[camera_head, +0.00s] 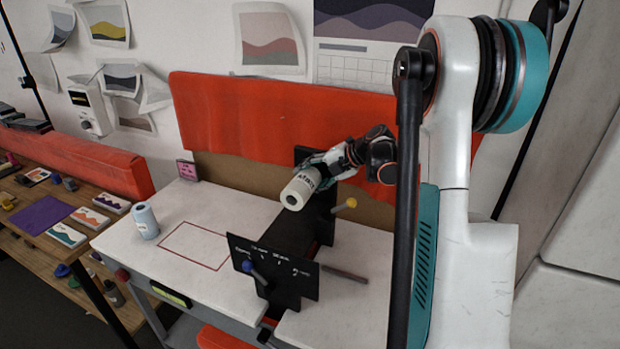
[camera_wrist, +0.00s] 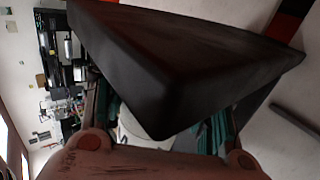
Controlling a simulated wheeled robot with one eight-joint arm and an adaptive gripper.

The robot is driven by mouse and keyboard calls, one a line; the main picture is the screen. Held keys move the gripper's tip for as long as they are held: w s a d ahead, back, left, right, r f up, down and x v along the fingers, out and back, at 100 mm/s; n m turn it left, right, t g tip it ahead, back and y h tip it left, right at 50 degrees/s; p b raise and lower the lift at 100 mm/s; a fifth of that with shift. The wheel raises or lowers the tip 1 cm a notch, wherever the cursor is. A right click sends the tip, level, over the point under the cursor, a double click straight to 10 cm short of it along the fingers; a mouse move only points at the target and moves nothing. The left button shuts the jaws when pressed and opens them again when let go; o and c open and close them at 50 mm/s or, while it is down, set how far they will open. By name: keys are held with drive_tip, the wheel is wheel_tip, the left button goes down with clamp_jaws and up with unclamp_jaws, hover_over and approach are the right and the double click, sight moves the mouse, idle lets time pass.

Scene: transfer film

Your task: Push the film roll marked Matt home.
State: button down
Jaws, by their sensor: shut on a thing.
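A white film roll (camera_head: 299,190) with dark lettering, too small to read surely, is in my gripper (camera_head: 322,170). My gripper is shut on it from behind. The roll lies tilted, its open core facing the front left, above or at the black machine (camera_head: 281,231); I cannot tell whether they touch. In the wrist view, part of the white roll (camera_wrist: 130,130) shows between the teal fingers, and a large black part hides the rest. A pale blue roll (camera_head: 145,221) stands upright on the white table at the left.
The black front plate (camera_head: 270,270) with white markings carries a blue-knobbed lever (camera_head: 255,270). A yellow knob (camera_head: 350,203) stands right of the machine. A red-outlined rectangle (camera_head: 162,250) on the table is empty. A grey rod (camera_head: 344,273) lies at the right.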

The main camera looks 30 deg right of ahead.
drive_tip(key=shift+w+d, duration=0.15)
drive_tip(key=shift+d, duration=0.15)
drive_tip(key=c, duration=0.6)
unclamp_jaws()
drive_tip(key=shift+r, duration=0.1)
drive_tip(key=v, duration=1.1)
drive_tip(key=shift+s+d+r, duration=0.15)
drive_tip(key=shift+s+d, duration=0.05)
drive_tip(key=shift+s, duration=0.15)
